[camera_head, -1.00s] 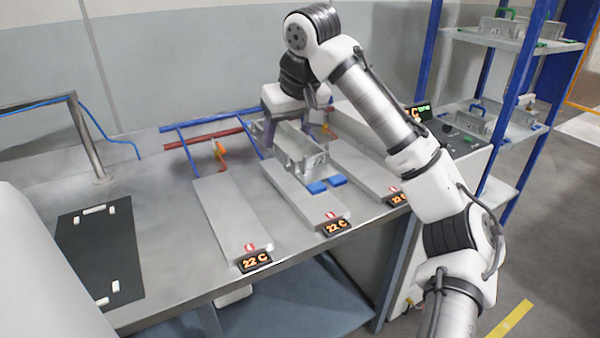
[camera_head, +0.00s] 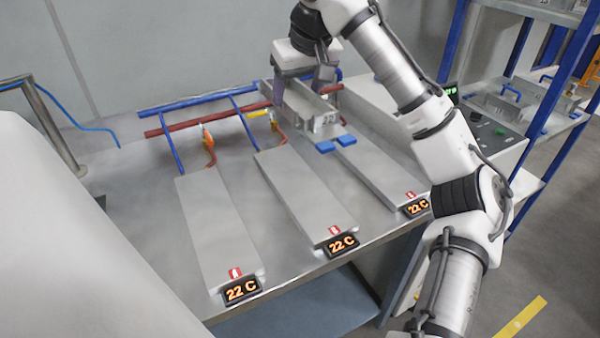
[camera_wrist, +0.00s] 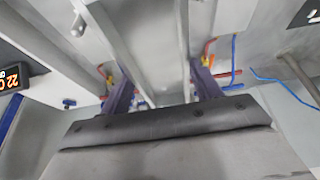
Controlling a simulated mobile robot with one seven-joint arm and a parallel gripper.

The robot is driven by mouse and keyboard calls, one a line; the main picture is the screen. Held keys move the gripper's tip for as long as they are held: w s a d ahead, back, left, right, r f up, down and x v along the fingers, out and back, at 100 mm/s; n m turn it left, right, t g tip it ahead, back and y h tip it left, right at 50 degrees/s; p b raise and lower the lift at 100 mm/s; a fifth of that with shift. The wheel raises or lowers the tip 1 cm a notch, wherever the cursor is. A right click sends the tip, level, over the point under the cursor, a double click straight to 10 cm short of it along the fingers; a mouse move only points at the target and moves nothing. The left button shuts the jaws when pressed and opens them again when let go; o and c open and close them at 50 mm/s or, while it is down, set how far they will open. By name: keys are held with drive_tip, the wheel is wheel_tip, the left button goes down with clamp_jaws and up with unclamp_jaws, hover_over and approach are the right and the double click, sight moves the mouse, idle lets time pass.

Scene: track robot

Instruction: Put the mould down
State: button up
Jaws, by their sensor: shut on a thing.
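The mould (camera_head: 325,124) is a grey metal block with a number on its front end and two blue pads at its lower front. My gripper (camera_head: 302,82) is shut on it from above, with purple fingers on either side. In the head view it appears over the back of the bench, between the middle plate (camera_head: 300,190) and the right plate (camera_head: 378,172), covering the right plate's back end. The gap beneath it cannot be judged. In the wrist view the mould (camera_wrist: 150,45) runs between the fingers (camera_wrist: 163,93).
A left plate (camera_head: 215,225) lies free. Each plate has a 22 C display at its front. Red and blue pipes (camera_head: 205,116) with valves run behind. A control box (camera_head: 485,135) and a shelf rack (camera_head: 560,120) with other moulds stand at the right.

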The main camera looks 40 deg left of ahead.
drive_tip(key=shift+w+a, duration=0.1)
drive_tip(key=shift+w, duration=0.05)
drive_tip(key=shift+w+f, duration=0.1)
drive_tip(key=shift+f, duration=0.1)
drive_tip(key=p, duration=0.2)
hover_over(295, 179)
drive_tip(key=d, duration=0.2)
drive_tip(key=f, duration=1.9)
drive_tip(key=shift+s+f, duration=0.15)
drive_tip(key=shift+s, duration=0.2)
drive_tip(key=shift+f, duration=0.15)
drive_tip(key=o, duration=1.5)
